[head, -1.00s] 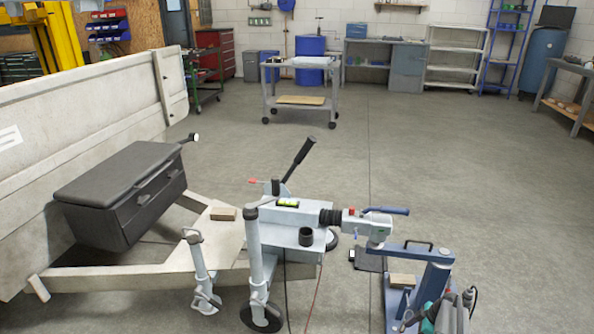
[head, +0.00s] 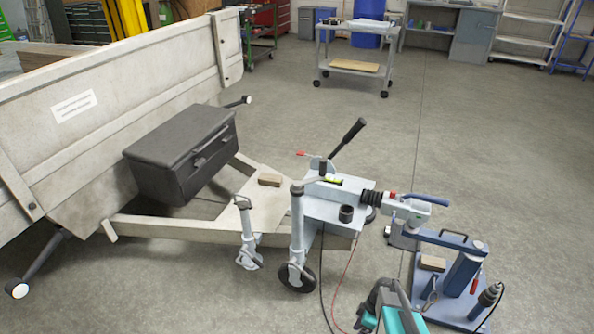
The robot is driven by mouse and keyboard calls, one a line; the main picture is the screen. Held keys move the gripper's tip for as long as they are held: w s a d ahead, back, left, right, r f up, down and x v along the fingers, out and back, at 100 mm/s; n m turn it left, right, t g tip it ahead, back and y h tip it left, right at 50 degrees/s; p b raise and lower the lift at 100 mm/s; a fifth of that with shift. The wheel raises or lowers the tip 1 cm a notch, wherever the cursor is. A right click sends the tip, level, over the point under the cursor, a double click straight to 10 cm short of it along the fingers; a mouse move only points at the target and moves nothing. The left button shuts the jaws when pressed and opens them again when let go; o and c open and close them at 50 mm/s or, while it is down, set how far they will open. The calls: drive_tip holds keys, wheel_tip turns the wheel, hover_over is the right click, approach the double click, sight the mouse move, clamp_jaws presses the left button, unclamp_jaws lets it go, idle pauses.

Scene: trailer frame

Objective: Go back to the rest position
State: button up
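A teal and dark grey jointed part (head: 398,312) shows at the bottom edge in the head view and looks like part of my own arm. I cannot make out gripper fingers on it. The trailer's pale drawbar (head: 165,228) runs to a light grey hitch plate (head: 335,214) in the middle. A black ribbed coupling (head: 371,198) joins the plate's right side to a grey hitch head with a blue lever (head: 430,201).
A blue stand (head: 470,260) rises right of my arm part, with a wood block and tools on its base. A jockey wheel (head: 297,278) and a shorter prop (head: 246,235) stand left. A black box (head: 165,152) sits by the trailer. The right floor is clear.

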drive_tip(key=s+a+r+m+g+h+p, duration=0.1)
drive_tip(key=s+a+r+m+h+p, duration=0.1)
drive_tip(key=s+r+m, duration=0.3)
drive_tip(key=s+a+r+m+g+h+p, duration=0.1)
drive_tip(key=s+r+m, duration=0.3)
drive_tip(key=s+m, duration=0.4)
drive_tip(key=shift+s+a+r+g+h+p, duration=0.35)
drive_tip(key=shift+s+a+p, duration=0.45)
drive_tip(key=shift+s, duration=1.85)
drive_tip(key=c, duration=1.2)
